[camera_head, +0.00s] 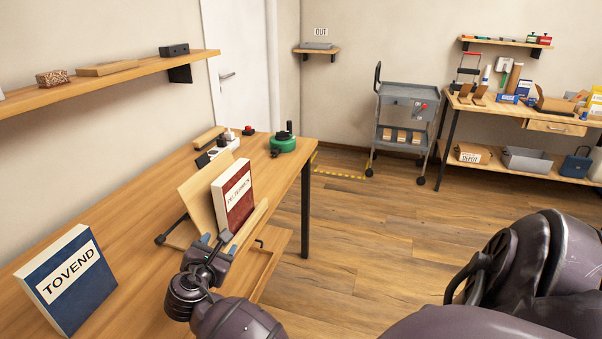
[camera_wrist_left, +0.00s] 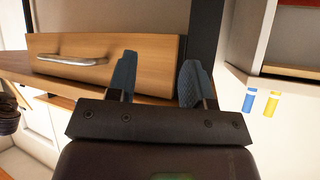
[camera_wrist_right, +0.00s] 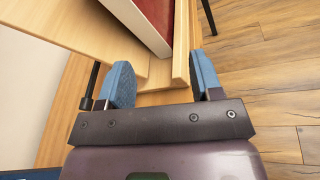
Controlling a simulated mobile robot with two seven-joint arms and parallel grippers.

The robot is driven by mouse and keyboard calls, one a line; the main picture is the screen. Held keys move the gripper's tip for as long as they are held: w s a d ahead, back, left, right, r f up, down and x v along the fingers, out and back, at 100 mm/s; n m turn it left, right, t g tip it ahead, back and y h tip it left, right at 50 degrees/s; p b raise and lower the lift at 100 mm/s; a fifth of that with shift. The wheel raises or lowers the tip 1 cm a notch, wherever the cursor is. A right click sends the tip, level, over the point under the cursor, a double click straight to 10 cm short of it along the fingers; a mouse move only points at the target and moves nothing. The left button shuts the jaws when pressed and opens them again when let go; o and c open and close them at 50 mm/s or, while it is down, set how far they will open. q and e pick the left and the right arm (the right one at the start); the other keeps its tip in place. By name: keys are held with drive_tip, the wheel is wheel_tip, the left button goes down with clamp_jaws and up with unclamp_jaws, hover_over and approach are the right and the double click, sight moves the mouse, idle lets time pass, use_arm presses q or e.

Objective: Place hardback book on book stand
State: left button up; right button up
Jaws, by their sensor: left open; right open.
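A red hardback book (camera_head: 233,194) with a white title panel stands tilted back on the wooden book stand (camera_head: 198,198), its lower edge at the front ledge. In the right wrist view the book (camera_wrist_right: 153,20) rests at the stand's ledge (camera_wrist_right: 181,62). My right gripper (camera_head: 215,238) is open and empty, just in front of the ledge, apart from the book. Its fingers (camera_wrist_right: 160,65) point at the ledge. My left gripper (camera_wrist_left: 157,62) is open and empty in the left wrist view, facing a wooden drawer front. It is outside the head view.
A green round tool (camera_head: 283,143) and small dark items lie at the far end. A wall shelf (camera_head: 130,70) overhangs the table. A grey cart (camera_head: 405,115) stands beyond clear floor.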

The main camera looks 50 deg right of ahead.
use_arm(q)
drive_tip(key=shift+s+a+r+p, duration=0.1)
drive_tip(key=shift+s+p, duration=0.2)
use_arm(e)
drive_tip(key=s+a+f+m+y, duration=0.1)
drive_tip(key=s+f+m+y, duration=0.3)
drive_tip(key=s, duration=0.6)
drive_tip(key=s+a+f+m+t+y, duration=0.1)
drive_tip(key=s+f+m+y, duration=0.3)
drive_tip(key=s+f+m, duration=0.3)
drive_tip(key=s+a+f+m+t+y, duration=0.1)
drive_tip(key=s+f+m+y, duration=0.3)
drive_tip(key=s+m, duration=0.4)
drive_tip(key=shift+s+a+f+y, duration=0.35)
drive_tip(key=shift+s+f, duration=0.4)
drive_tip(key=shift+s, duration=1.75)
